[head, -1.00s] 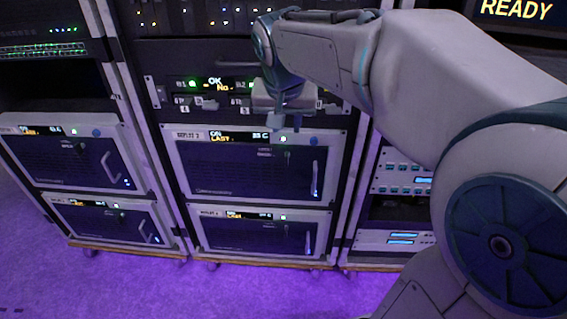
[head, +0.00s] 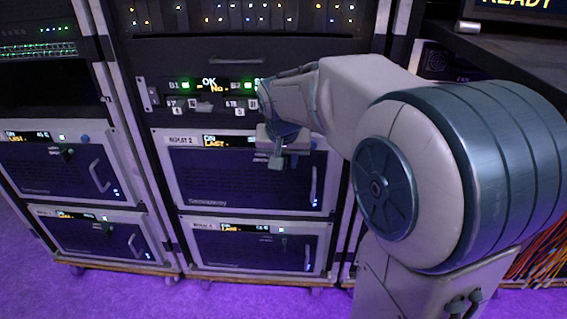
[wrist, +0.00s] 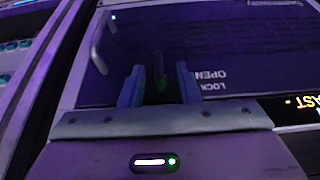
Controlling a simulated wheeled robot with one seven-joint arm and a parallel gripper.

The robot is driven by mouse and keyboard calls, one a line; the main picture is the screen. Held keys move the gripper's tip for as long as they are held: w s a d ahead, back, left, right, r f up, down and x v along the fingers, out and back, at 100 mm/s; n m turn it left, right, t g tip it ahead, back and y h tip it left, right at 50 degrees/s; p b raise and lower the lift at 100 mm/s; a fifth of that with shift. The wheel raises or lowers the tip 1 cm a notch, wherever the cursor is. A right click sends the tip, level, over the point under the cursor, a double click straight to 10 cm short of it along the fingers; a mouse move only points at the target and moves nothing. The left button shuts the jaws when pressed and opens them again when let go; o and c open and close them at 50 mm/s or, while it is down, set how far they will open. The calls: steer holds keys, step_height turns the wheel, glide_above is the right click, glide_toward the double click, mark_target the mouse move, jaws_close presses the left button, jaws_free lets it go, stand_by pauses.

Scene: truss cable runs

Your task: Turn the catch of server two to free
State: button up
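Server two is the dark-fronted unit labelled REPLAY 2 (head: 240,190), upper of two in the middle rack. My gripper (head: 277,160) is in front of its upper right part, just below its display strip. In the wrist view, the two blue fingers of my gripper (wrist: 159,88) stand apart. A dark narrow catch (wrist: 159,70) shows between them, with visible gaps to both fingers. It lies roughly upright in that picture. Upside-down LOCK and OPEN lettering (wrist: 210,80) is beside it. In the head view the catch is hidden behind my gripper.
Server two's pale handle (head: 314,185) is right of my gripper; it also shows in the wrist view (wrist: 100,42). Another similar unit (head: 255,250) sits below, and two more in the left rack (head: 55,165). A patch panel (head: 205,103) is above. Purple floor is clear in front.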

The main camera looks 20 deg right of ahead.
jaws_close()
steer(key=shift+r, duration=0.1)
steer(key=shift+w+a+f+n+g+h+p, duration=0.1)
steer(key=shift+a+f+n+g+h+p, duration=0.6)
steer(key=shift+h, duration=2.05)
steer(key=shift+w+d+r+n+g+h+p, duration=0.15)
steer(key=shift+n+h+p, duration=0.6)
steer(key=shift+h+p, duration=1.5)
steer(key=shift+w+a+f+n+g+h+p, duration=0.1)
steer(key=shift+a+f+n+g+h+p, duration=0.45)
steer(key=shift+h, duration=2.75)
steer(key=shift+s+d+r+n, duration=0.1)
steer(key=shift+d+r+n, duration=0.05)
steer(key=shift+d+n, duration=0.15)
jaws_free()
